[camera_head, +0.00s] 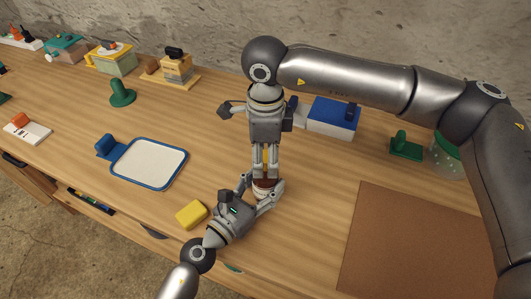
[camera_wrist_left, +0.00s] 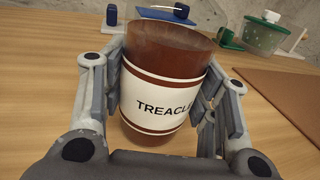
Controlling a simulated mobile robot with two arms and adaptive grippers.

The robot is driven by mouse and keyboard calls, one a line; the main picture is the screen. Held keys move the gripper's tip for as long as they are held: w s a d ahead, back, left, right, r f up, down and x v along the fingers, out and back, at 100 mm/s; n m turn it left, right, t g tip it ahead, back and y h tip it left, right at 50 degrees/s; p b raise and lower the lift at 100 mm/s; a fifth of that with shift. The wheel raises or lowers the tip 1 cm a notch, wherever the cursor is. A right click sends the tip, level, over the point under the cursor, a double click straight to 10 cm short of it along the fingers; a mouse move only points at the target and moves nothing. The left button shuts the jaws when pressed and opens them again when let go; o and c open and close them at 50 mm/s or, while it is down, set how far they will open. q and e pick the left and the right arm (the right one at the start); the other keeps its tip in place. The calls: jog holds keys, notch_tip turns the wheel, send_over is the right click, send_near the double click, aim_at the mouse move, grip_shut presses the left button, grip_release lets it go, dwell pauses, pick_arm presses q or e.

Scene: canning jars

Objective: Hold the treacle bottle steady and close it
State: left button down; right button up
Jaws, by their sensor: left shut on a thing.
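The brown treacle bottle (camera_wrist_left: 160,60) stands upright between the fingers of my left gripper (camera_wrist_left: 165,125), with its white TREACLE label facing the left wrist camera. In the head view only a small part of the bottle (camera_head: 262,184) shows near the table's front edge. There my left gripper (camera_head: 260,196) is shut on it from the front. My right gripper (camera_head: 266,172) points straight down above the bottle, its two fingers close together. The right fingertips overlap the bottle's top, so I cannot tell whether they hold a cap. No separate cap is clearly visible.
A yellow block (camera_head: 191,214) lies just left of my left gripper. A blue-rimmed white tray (camera_head: 180,178) is further left. A brown mat (camera_head: 415,245) lies at right. A blue-topped box (camera_head: 334,115), a green stand (camera_head: 405,146) and a green-lidded jar (camera_head: 447,158) stand behind.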

jog(key=shift+r, duration=0.1)
notch_tip(320, 180, up, 12)
dwell(0.5)
pick_arm(q)
jog(key=shift+c, duration=2.2)
grip_release()
jog(key=v, duration=1.2)
